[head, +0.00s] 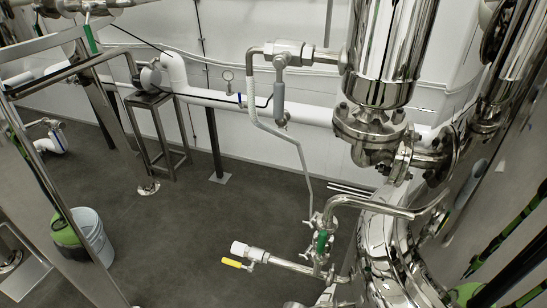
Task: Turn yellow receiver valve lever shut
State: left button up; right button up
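The yellow lever (233,264) is low in the middle of the head view. It belongs to a small valve (255,256) on a thin steel pipe (292,266) with a white end fitting (239,248). The lever points left and looks roughly in line with the pipe, just below the fitting. Nothing touches it. Neither of my grippers can be made out in the view.
A green-handled valve (322,242) stands close to the right on the same pipework. Large steel piping (385,240) and a steel vessel (388,55) fill the right side. A grey-white bucket (93,236) stands at left. The dark floor (190,230) between is clear.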

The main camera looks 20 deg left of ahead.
aim_at(251, 269)
jog(key=u, duration=1.05)
